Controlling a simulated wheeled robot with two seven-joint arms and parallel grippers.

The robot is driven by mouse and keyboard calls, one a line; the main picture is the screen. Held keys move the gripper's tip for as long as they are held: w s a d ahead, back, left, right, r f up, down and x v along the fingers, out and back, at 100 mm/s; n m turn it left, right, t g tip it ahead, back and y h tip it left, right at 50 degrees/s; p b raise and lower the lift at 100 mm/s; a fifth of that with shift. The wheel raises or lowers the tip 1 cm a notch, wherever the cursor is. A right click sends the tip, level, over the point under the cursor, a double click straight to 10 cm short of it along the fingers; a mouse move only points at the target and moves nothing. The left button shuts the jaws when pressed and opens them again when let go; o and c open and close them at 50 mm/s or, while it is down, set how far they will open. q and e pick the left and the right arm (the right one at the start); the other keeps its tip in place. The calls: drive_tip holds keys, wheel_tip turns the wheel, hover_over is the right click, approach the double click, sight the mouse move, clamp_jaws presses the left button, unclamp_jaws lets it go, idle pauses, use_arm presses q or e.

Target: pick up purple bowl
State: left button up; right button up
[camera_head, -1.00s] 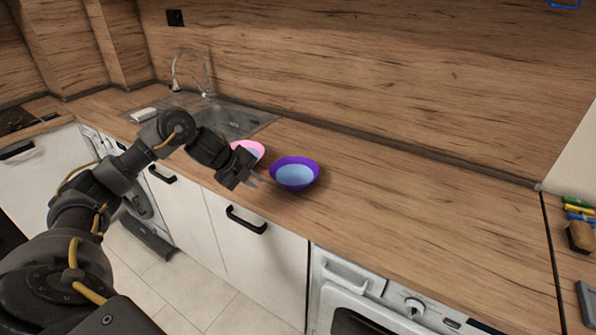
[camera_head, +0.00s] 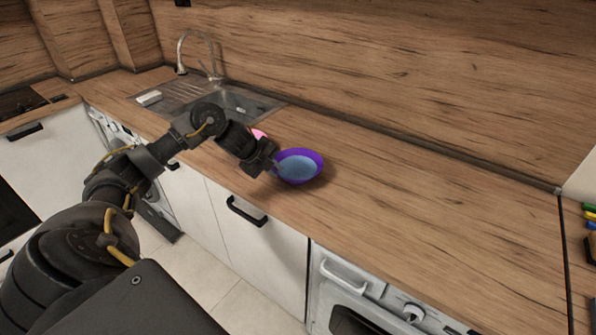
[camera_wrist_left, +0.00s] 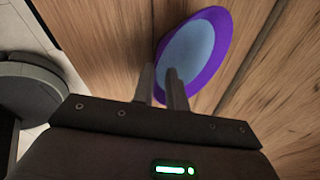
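The purple bowl (camera_head: 319,158) has a purple rim and a light blue inside, and sits upright on the wooden counter. It also shows in the left wrist view (camera_wrist_left: 213,75). My left gripper (camera_head: 279,170) is at the bowl's left edge. In the left wrist view its two fingers (camera_wrist_left: 161,78) stand a little apart, one over the bowl's inside and one just outside the rim. I see no firm grip on the rim. The fingertips are partly hard to make out in the head view. My right gripper is out of view.
A pink bowl (camera_head: 260,133) stands just behind my left wrist, mostly hidden by it. A sink with a tap (camera_head: 199,55) is at the back left. The counter (camera_head: 420,210) right of the purple bowl is clear. Cabinets and an oven front lie below.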

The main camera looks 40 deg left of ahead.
use_arm(q)
drive_tip(key=shift+d+f, duration=0.15)
drive_tip(key=p+x, duration=0.1)
drive_tip(key=x, duration=0.3)
drive_tip(key=shift+w+f, duration=0.2)
drive_tip(key=shift+f, duration=0.15)
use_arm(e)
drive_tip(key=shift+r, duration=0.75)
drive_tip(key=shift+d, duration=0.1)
use_arm(q)
clamp_jaws()
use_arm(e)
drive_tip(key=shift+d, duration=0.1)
use_arm(q)
drive_tip(key=shift+r, duration=0.25)
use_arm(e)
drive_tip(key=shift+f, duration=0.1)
